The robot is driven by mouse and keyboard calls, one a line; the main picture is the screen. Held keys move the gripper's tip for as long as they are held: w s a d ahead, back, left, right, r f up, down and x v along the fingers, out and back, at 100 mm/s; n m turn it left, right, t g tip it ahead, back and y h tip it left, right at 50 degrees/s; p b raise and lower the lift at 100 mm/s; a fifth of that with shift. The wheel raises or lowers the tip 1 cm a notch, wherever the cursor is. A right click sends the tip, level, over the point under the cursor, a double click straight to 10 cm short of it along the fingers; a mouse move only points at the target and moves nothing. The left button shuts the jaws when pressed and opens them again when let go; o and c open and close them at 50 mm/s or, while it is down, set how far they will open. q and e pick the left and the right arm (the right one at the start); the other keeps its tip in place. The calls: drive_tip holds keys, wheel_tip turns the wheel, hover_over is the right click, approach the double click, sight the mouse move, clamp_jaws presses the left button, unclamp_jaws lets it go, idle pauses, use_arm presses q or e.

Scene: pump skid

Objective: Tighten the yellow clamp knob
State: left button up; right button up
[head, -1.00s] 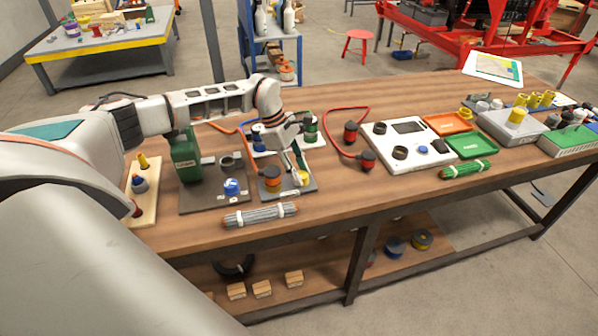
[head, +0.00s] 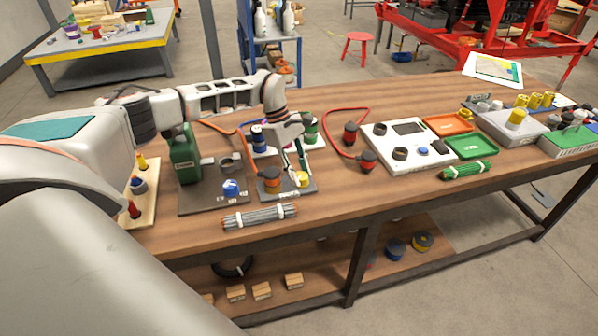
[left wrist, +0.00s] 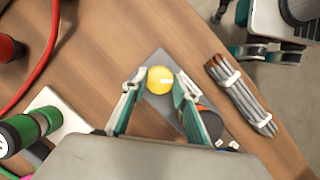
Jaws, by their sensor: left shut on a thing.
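The yellow clamp knob (head: 303,179) sits on a small grey plate (head: 278,195) near the front edge of the bench. In the left wrist view the round knob (left wrist: 160,80) shows a pale mark on its top. My left gripper (head: 302,172) reaches down over it from above. In the left wrist view its two fingertips (left wrist: 159,76) are on opposite sides of the knob, and the gripper is shut on it. Whether the knob has turned cannot be told.
An orange-and-black knob (head: 271,179) stands close left of the yellow one on the same plate. A grey cable bundle (head: 260,216) lies in front. A red hose with dark red ends (head: 350,132) lies to the right. A green housing (head: 185,155) stands to the left.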

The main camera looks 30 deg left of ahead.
use_arm(q)
drive_tip(key=o, duration=1.1)
drive_tip(key=shift+r, duration=0.1)
drive_tip(key=v, duration=1.2)
